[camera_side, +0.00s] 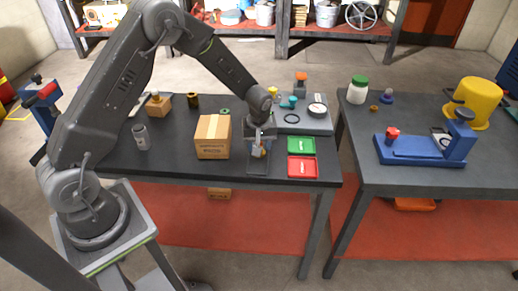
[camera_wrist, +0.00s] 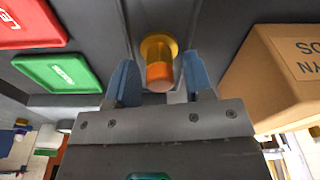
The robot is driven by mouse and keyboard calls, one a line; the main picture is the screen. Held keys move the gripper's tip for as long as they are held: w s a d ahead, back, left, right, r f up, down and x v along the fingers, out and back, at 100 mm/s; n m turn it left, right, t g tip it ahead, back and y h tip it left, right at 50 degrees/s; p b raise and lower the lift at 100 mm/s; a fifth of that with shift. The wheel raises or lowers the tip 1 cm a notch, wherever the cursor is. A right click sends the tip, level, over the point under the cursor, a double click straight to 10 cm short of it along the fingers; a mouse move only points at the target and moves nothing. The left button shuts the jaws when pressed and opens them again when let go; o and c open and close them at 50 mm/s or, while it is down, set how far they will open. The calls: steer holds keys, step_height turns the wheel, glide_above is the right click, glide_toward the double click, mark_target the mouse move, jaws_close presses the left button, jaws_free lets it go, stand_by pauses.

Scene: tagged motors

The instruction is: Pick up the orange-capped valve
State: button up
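In the wrist view a brass-yellow piece with an orange cylindrical cap (camera_wrist: 159,72), which looks like the orange-capped valve, is between the two blue fingers of my gripper (camera_wrist: 161,80). The fingers are apart, with a small gap seeming to show on each side of the cap. In the side view my gripper (camera_side: 259,143) points down over a dark tray (camera_side: 258,169) near the table's front edge. A small yellowish part of the piece (camera_side: 257,151) shows there; the gripper hides the rest.
A cardboard box (camera_side: 213,137) stands close to the left of my gripper. Green (camera_side: 301,147) and red (camera_side: 302,167) trays lie close to its right. A grey canister (camera_side: 141,138) stands farther left.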

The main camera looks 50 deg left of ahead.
steer(key=c, duration=0.8)
steer(key=shift+r, duration=0.1)
